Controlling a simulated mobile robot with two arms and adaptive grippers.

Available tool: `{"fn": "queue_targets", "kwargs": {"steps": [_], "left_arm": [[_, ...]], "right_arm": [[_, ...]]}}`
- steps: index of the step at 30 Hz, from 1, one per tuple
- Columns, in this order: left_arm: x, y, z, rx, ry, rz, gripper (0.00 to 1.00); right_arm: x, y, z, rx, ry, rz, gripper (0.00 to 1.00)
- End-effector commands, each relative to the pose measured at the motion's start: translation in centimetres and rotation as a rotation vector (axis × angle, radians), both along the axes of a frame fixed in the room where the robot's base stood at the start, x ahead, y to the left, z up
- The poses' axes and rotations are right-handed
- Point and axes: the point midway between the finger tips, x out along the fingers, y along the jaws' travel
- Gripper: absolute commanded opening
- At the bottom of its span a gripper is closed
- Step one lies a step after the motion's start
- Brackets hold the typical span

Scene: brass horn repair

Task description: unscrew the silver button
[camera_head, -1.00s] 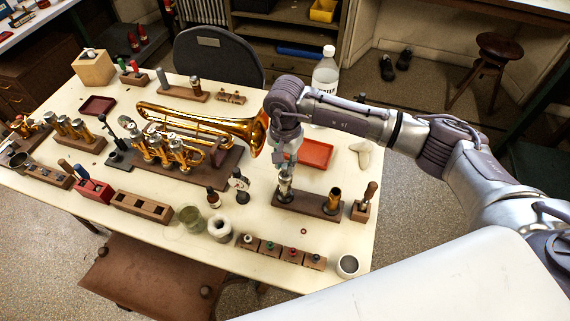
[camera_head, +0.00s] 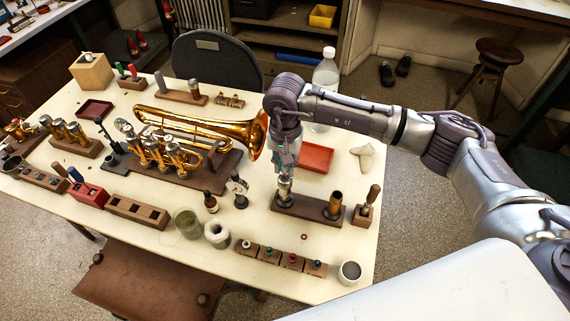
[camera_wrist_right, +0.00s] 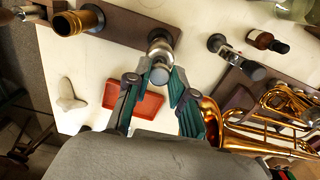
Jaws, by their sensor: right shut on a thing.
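The silver valve (camera_head: 284,190) stands upright in a dark wooden stand (camera_head: 308,207) at the right of the table. My right gripper (camera_head: 285,172) points down over its top. In the right wrist view the silver button (camera_wrist_right: 159,75) sits between the green-padded fingertips, and the gripper is shut on it. The valve body (camera_wrist_right: 160,44) shows just beyond the fingertips. In the head view the fingers mostly hide the button. My left gripper is in neither view.
A brass valve (camera_head: 335,204) shares the stand, and a wood-handled tool (camera_head: 368,203) stands to its right. A red tray (camera_head: 316,157) lies behind. The brass horn (camera_head: 190,125) lies to the left. Small bottles (camera_head: 211,202) and several button blocks (camera_head: 291,260) are nearby.

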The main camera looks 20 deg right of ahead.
Motion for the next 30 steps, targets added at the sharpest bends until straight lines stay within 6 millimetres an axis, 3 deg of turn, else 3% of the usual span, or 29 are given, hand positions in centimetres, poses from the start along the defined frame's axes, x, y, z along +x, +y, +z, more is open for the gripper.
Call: {"fn": "queue_targets", "kwargs": {"steps": [30], "left_arm": [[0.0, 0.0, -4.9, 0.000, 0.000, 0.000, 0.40]], "right_arm": [[0.0, -0.1, -0.1, 0.000, 0.000, 0.426, 0.00]]}}
